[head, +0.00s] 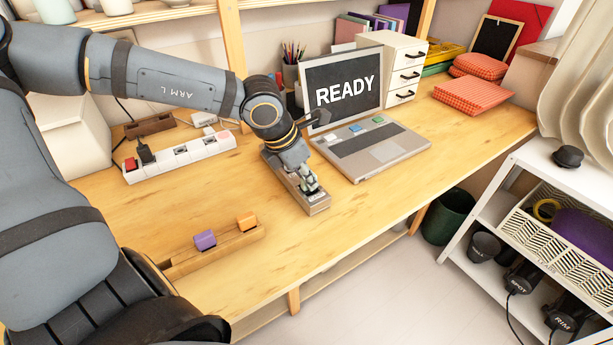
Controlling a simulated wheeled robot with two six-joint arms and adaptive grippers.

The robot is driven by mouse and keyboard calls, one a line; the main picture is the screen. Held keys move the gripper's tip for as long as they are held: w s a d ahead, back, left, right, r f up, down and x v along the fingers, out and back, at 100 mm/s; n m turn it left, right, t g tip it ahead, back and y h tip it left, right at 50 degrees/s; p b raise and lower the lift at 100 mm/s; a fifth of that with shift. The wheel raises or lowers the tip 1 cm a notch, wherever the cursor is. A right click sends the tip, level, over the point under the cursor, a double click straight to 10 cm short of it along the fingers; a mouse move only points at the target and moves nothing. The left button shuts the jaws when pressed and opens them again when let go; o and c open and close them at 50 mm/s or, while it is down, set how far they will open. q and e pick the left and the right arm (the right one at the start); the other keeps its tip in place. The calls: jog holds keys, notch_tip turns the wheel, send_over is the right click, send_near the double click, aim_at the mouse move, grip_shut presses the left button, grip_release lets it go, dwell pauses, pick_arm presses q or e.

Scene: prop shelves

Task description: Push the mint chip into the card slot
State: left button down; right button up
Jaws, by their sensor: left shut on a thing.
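My left gripper (308,183) points down over the card slot block (318,207), a narrow wood-and-grey reader on the desk in front of the laptop. The gripper is shut on the mint chip, a small pale green piece mostly hidden between the fingers. The fingers are at the near end of the block. I cannot tell how deep the chip sits in the slot or whether it touches it. My right gripper is not in view.
The laptop (368,150) reading READY stands just behind the block. A wooden rack (180,268) with a purple chip (205,240) and an orange chip (247,221) lies front left. A white power strip (180,158) is behind left. The front middle desk is clear.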

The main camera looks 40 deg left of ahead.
pick_arm(q)
jog(key=shift+s+f+b, duration=0.1)
jog(key=shift+f+b, duration=0.1)
jog(key=shift+b, duration=0.15)
dwell(0.4)
jog(key=c, duration=1.2)
grip_release()
jog(key=shift+r, duration=0.1)
notch_tip(320, 180, up, 10)
jog(key=shift+f, duration=0.1)
